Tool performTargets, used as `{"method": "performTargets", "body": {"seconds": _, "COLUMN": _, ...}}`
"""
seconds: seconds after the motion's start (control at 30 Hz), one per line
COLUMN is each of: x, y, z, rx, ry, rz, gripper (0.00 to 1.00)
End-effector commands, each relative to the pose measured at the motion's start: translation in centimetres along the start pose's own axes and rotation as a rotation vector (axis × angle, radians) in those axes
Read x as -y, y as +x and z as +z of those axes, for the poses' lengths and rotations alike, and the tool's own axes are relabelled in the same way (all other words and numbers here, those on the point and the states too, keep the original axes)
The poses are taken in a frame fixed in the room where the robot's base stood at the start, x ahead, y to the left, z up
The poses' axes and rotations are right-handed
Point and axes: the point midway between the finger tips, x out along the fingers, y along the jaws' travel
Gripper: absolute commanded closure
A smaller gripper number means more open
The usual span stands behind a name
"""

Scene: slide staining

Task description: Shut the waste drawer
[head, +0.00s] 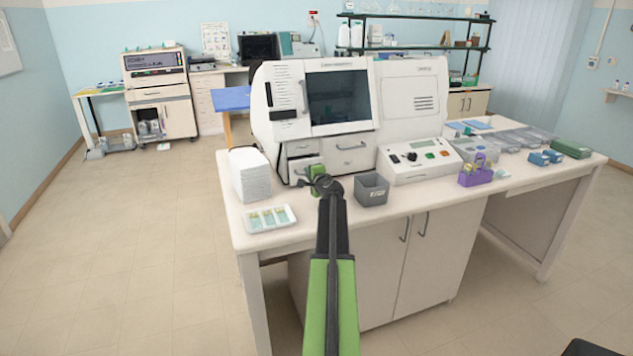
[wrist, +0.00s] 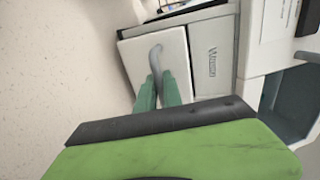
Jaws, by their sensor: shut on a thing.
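The waste drawer (head: 298,167) is the low, pale drawer at the left of the white staining machine (head: 285,120). It appears to stand out a little from the machine's face. In the wrist view its pale front (wrist: 180,45) carries a curved grey handle (wrist: 155,60). My gripper (head: 317,175) is at this drawer in the head view and hides part of its front. In the wrist view my green fingers (wrist: 157,90) are closed on the lower end of the handle. How far the drawer is out is hard to tell.
A grey bin (head: 371,190) stands close to the right of my gripper. A white stack (head: 249,176) and a slide tray (head: 265,219) are to the left. A control box (head: 418,163) stands further right. The bench's front edge lies below my arm.

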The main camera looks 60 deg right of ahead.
Motion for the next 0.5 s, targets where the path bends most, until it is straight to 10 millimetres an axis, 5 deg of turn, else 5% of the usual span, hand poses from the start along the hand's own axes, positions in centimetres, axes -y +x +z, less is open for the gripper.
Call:
{"method": "performTargets", "body": {"seconds": 0.2, "x": 0.4, "y": 2.4, "z": 0.5, "rx": 0.009, "ry": 0.001, "rz": 0.002, "gripper": 1.00}}
{"method": "performTargets", "body": {"seconds": 0.5, "x": 0.6, "y": 2.6, "z": 0.5, "rx": 0.007, "ry": 0.002, "rz": 0.001, "gripper": 1.00}}
